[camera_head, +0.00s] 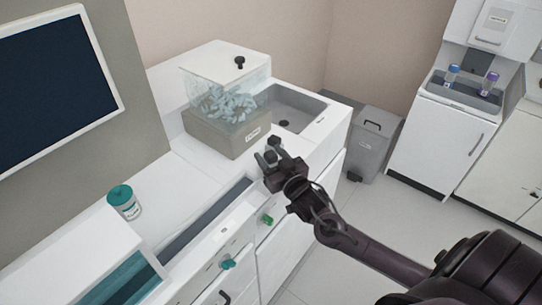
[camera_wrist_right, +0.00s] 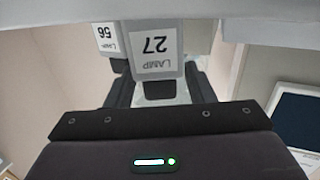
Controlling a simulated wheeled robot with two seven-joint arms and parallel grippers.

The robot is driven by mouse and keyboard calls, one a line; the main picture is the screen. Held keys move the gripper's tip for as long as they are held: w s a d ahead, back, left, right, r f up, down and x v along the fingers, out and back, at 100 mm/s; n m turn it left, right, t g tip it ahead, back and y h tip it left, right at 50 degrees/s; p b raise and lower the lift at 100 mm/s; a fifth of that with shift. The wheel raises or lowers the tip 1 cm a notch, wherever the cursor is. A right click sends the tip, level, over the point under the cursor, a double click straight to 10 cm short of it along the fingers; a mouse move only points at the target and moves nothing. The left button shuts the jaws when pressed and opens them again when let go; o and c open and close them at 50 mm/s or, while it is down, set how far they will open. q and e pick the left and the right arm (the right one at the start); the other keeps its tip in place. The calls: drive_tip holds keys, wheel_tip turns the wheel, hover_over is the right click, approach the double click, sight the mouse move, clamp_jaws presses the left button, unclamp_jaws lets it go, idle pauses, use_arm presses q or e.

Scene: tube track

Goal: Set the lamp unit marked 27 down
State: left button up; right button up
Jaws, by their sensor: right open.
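The lamp unit marked 27 (camera_wrist_right: 154,62) shows in the right wrist view as a pale block. Its "LAMP 27" label appears upside down. My right gripper (camera_head: 269,151) is open in the head view, above the counter edge near the sink. In the right wrist view its dark fingers show on either side of the lower part of the lamp unit. I cannot tell whether they touch it. I cannot make out the lamp unit in the head view. My left gripper is out of view.
A label marked 56 (camera_wrist_right: 107,38) shows beside the lamp unit. On the counter stand a clear-topped box with pale blue pieces (camera_head: 226,103) and a teal-lidded jar (camera_head: 124,202). The sink (camera_head: 291,108) lies behind my right gripper. A grey bin (camera_head: 374,143) stands on the floor.

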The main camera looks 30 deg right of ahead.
drive_tip(key=shift+r, duration=0.25)
drive_tip(key=s+b, duration=0.1)
drive_tip(key=s, duration=1.1)
